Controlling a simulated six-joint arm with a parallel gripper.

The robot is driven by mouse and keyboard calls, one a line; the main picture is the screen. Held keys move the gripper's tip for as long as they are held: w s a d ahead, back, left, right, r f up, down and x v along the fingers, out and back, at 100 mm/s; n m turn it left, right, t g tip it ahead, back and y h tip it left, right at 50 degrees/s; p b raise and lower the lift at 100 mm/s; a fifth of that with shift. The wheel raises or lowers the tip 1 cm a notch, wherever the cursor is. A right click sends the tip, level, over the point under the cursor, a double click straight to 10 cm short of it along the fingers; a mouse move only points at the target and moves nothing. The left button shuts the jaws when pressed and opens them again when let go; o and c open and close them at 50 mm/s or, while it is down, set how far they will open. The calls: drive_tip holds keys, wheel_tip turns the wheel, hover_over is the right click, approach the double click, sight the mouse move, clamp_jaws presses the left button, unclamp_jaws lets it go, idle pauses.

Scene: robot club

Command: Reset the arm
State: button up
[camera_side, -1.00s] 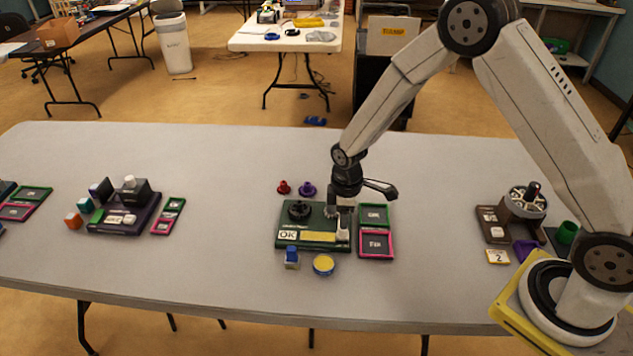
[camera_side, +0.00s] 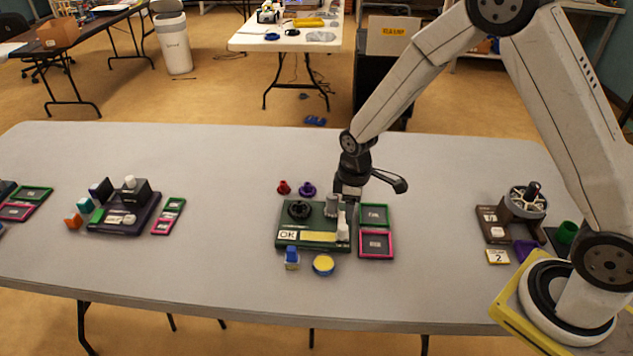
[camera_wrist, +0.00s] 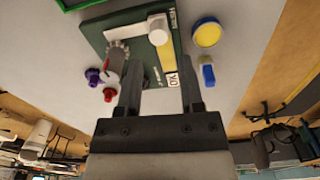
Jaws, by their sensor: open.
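My gripper (camera_side: 349,187) hangs above the back right part of the green board in the side view. In the wrist view my gripper (camera_wrist: 160,95) shows two dark fingers spread apart with nothing between them. The green board (camera_side: 285,240) lies on the grey table and carries a black round knob (camera_side: 299,209), a grey cylinder (camera_side: 331,206), a white upright piece (camera_side: 343,229) and a yellow strip. The wrist view shows the green board (camera_wrist: 103,33) beyond the fingers.
Red (camera_side: 283,187) and purple (camera_side: 307,189) pieces stand behind the board. A blue piece (camera_side: 291,258) and a yellow disc (camera_side: 323,264) lie in front. Green (camera_side: 374,206) and pink (camera_side: 361,244) framed trays sit right. A dark module (camera_side: 118,218) stands left; the table's back is clear.

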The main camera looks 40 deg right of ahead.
drive_tip(key=s+d+r+m+t, duration=0.2)
drive_tip(key=s+r+m, duration=0.6)
drive_tip(key=s, duration=0.6)
drive_tip(key=shift+d+r, duration=0.2)
drive_tip(key=shift+r, duration=1)
